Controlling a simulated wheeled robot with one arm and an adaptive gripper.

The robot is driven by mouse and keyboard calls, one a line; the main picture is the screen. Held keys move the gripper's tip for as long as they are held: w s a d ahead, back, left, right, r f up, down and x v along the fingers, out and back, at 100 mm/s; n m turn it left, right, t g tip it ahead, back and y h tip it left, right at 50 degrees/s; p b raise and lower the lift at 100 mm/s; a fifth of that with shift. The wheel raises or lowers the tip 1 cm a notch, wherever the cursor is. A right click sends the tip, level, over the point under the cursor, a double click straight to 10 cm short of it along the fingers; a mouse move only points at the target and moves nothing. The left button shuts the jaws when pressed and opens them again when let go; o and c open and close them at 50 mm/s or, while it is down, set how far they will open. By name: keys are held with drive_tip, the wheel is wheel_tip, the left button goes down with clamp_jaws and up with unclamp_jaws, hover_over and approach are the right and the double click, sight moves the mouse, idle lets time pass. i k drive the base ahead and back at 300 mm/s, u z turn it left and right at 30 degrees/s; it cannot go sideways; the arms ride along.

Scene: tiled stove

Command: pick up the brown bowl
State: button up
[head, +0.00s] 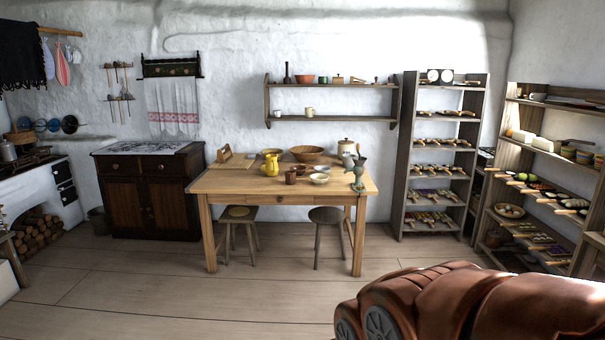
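A wide brown bowl (307,155) sits upright near the back edge of the wooden table (235,184), in the middle of the head view. A smaller reddish-brown bowl (305,79) stands on the top board of the wall shelf above the table. I cannot tell from the picture alone which of the two the task names. A large orange-brown part of my arm fills the bottom right corner, well in front of the table. My gripper is not in view.
On the table are a yellow jug (270,164), a pale bowl (319,178), brown cups (291,177), a lidded pot (346,147) and a grey-green pitcher (358,172). Two stools (238,214) (327,216) stand at its front. Tall racks fill the right. The floor ahead is clear.

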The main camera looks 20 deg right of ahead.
sight(300, 169)
drive_tip(key=z, duration=0.65)
drive_tip(key=i, duration=1.3)
drive_tip(key=z, duration=0.9)
drive_tip(key=i, duration=1.9)
drive_tip(key=u, duration=0.35)
drive_tip(key=i, duration=1.55)
drive_tip(key=u, duration=1.75)
drive_tip(key=i, duration=0.85)
drive_tip(key=u, duration=0.7)
